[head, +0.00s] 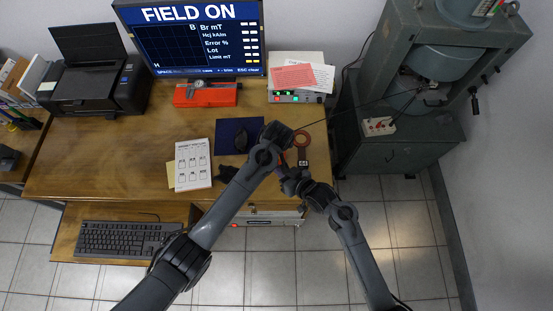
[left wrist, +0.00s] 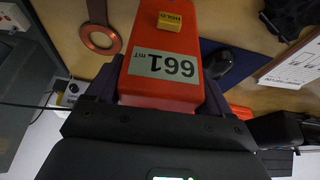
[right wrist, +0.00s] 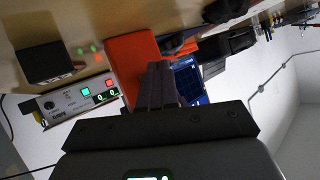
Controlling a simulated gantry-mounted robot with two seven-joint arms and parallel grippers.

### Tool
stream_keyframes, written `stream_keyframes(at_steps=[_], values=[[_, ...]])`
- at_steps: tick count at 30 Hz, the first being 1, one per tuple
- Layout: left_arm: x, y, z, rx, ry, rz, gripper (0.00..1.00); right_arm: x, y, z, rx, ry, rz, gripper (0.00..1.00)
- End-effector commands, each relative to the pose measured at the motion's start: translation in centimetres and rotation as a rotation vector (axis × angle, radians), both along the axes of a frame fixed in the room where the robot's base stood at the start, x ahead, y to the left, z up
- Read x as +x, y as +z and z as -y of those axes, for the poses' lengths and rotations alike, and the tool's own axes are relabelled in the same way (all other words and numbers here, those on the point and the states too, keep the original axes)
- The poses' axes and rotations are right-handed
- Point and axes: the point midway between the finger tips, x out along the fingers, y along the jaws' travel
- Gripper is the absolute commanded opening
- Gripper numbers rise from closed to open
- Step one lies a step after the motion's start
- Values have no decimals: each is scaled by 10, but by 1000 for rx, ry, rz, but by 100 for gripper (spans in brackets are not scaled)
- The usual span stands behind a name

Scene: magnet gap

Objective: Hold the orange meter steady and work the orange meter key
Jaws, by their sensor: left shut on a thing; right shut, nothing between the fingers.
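The orange meter (left wrist: 165,85) fills the middle of the left wrist view. Its grey display reads 661 mT, upside down there, and its yellow HOLD key (left wrist: 170,21) shows near its far end. My left gripper (left wrist: 160,100) is shut on the meter, one dark finger on each side. In the head view the meter is mostly hidden by my arms. My right gripper (right wrist: 162,70) is shut and empty. In the right wrist view an orange block (right wrist: 130,55), apparently the meter, lies just past its fingertips; contact cannot be told.
A copper ring (head: 301,138) on a dark handle lies near the desk's right edge. A blue mat (head: 230,133) and a white sheet (head: 193,160) lie to the left. The monitor (head: 195,35) reads FIELD ON. The large grey magnet (head: 440,75) stands at right.

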Motion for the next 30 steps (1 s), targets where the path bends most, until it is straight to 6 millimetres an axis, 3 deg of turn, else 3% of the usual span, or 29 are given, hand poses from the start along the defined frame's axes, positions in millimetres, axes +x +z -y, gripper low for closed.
stream_keyframes(at_steps=[30], values=[[-1, -2, -1, 2, 1, -3, 45, 8, 0, -1, 0, 0, 0, 0]])
